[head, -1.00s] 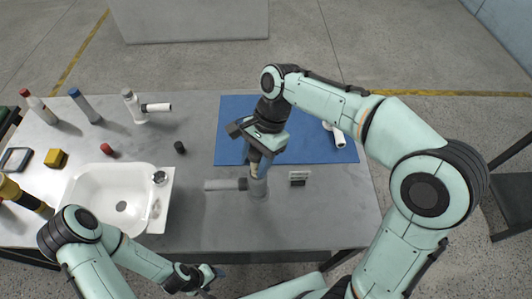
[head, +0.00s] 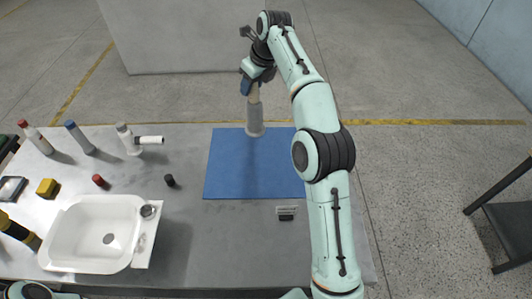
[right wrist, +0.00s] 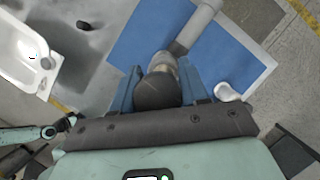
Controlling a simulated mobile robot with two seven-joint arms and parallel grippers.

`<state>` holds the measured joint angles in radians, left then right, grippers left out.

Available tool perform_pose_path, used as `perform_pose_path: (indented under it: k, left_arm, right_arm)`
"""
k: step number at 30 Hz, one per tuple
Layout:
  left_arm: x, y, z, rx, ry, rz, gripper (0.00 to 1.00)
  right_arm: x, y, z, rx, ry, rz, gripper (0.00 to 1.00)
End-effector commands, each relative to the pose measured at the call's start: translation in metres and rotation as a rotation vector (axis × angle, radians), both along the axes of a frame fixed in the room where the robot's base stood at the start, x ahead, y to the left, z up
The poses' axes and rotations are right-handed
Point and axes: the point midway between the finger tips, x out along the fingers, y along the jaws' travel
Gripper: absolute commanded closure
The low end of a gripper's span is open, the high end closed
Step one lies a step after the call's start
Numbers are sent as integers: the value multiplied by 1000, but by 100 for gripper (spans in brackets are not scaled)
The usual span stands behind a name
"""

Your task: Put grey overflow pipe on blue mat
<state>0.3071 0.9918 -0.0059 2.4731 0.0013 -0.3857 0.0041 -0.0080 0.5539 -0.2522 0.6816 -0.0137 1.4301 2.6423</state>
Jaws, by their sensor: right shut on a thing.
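The grey overflow pipe (head: 255,117) is upright in my right gripper (head: 251,86), at the far edge of the blue mat (head: 250,176) in the head view. My right gripper is shut on the pipe's upper end. In the right wrist view the pipe (right wrist: 185,42) shows between the fingers, its side branch pointing up and right over the mat (right wrist: 133,50). I cannot tell whether its base touches the mat. My left gripper is out of the head view; part of the left arm shows at the left of the right wrist view, its jaws unclear.
A white object (right wrist: 228,92) lies on the mat's edge in the right wrist view. A small black-and-white block (head: 286,213) is near the mat's front. The white bathtub shell (head: 92,230), a white pipe (head: 130,140), bottles and caps stand left. The mat's middle is clear.

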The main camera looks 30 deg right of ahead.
Motion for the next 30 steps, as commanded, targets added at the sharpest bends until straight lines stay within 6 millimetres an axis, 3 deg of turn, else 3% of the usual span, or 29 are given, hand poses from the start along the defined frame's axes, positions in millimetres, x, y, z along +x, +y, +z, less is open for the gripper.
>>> perform_pose_path:
  k: [5, 18, 26, 30]
  left_arm:
    - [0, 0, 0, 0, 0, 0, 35]
    - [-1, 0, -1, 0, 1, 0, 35]
    - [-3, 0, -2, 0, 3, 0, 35]
    - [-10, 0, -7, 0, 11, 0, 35]
  right_arm:
    - [-1, -1, -22, 1, 4, -7, 100]
    - [-1, -1, -126, 1, 3, -4, 100]
    - [-1, -1, -150, 0, 3, -4, 100]
    - [-2, -1, -177, 0, 5, -4, 100]
